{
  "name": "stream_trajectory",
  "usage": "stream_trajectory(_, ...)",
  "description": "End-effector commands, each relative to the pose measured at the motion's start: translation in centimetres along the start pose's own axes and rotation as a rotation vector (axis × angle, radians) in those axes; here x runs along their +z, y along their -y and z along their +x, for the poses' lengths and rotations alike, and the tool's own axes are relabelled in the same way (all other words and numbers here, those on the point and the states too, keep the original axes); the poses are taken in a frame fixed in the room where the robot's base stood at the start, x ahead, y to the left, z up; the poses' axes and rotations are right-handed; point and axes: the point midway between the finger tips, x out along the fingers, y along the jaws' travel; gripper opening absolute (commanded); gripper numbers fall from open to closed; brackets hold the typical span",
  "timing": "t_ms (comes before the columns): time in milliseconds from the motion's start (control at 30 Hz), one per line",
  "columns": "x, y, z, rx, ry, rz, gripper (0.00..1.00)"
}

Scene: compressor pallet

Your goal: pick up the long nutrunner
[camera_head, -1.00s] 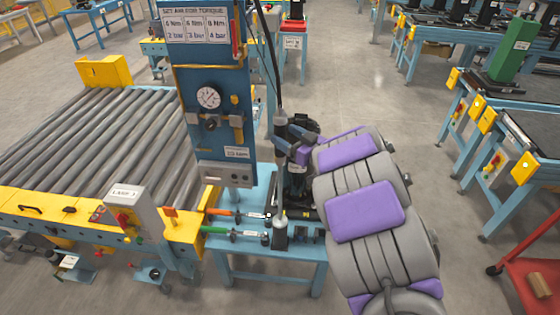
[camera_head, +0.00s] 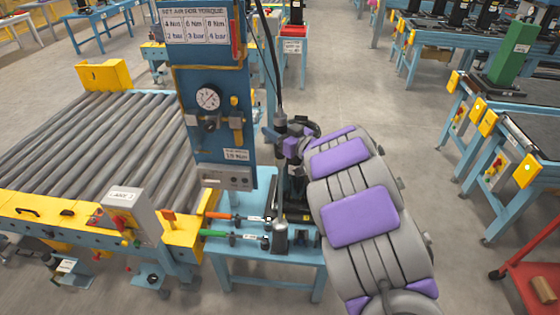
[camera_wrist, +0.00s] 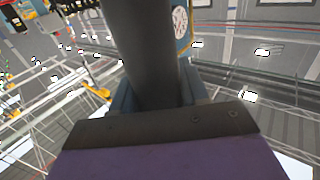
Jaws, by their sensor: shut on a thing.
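In the wrist view the nutrunner's dark barrel (camera_wrist: 145,50) fills the space between the blue fingers of my gripper (camera_wrist: 155,98). A thin shaft runs down from the grip toward a grey metal holder (camera_head: 280,238) on the table. I cannot tell whether its lower tip is clear of that holder.
The blue panel (camera_head: 213,145) with a gauge stands close on the left. An orange-handled tool (camera_head: 222,216) and a green-handled tool (camera_head: 215,234) lie on the small blue table (camera_head: 262,270). A roller conveyor (camera_head: 90,140) is at left. Open floor (camera_head: 440,220) lies at right.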

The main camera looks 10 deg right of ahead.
Motion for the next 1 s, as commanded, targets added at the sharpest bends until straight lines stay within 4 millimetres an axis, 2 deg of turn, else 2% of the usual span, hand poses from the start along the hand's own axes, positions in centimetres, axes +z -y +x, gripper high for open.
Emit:
stream_trajectory(67,-0.01,-0.01,-0.01,0.0,0.0,0.0,0.33)
stream_trajectory(400,-0.03,-0.01,0.0,0.0,-0.001,0.0,0.0)
stream_trajectory(1000,-0.14,-0.03,-0.01,0.001,-0.003,-0.001,0.0)
